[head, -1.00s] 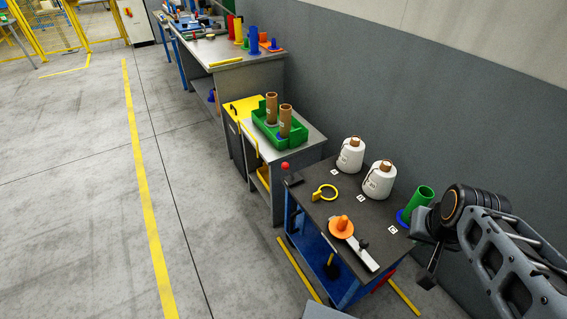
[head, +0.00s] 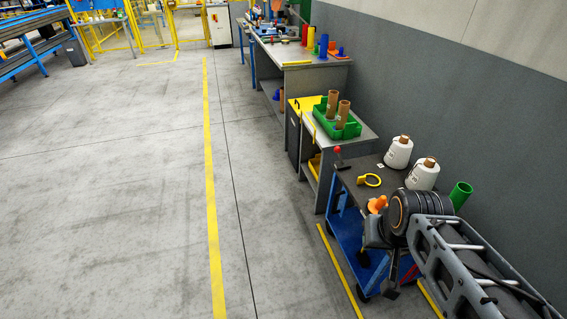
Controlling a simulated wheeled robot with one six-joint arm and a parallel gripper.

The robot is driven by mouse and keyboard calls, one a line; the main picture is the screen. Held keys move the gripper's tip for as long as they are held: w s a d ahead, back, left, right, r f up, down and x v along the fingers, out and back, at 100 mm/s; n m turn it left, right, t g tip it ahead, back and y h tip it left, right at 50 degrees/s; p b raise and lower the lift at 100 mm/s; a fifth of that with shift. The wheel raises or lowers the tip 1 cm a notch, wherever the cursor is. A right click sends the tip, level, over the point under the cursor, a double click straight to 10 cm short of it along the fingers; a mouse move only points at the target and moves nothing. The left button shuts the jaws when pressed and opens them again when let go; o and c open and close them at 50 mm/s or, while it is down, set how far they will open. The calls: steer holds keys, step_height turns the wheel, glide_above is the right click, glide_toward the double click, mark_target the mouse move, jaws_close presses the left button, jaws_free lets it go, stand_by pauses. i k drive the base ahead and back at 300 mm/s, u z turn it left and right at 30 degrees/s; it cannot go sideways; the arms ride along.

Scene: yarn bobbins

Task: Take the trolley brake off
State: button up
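The trolley (head: 349,177) has a dark top and a blue frame and stands at the lower right, by the grey wall. A red ball knob (head: 337,150) sits on a small dark lever at its far left corner. This may be the brake handle, but I cannot tell its setting. My arm crosses the near right part of the trolley and hides much of its top. My gripper (head: 389,288) shows as a small dark shape below my wrist, in front of the trolley and well apart from the knob. Its fingers are too unclear to read.
On the trolley are white yarn bobbins (head: 398,153), a yellow ring (head: 371,180), a green tube (head: 461,194) and a partly hidden orange cone (head: 377,204). Beyond stands a grey table with a green crate (head: 338,124). The floor left of the yellow line (head: 211,200) is clear.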

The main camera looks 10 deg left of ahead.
mark_target(338, 150)
steer(key=u, duration=0.25)
steer(key=k, duration=0.5)
steer(key=u, duration=0.7)
steer(key=i, duration=1.3)
steer(key=z, duration=1.05)
steer(key=i, duration=0.65)
steer(key=z, duration=0.35)
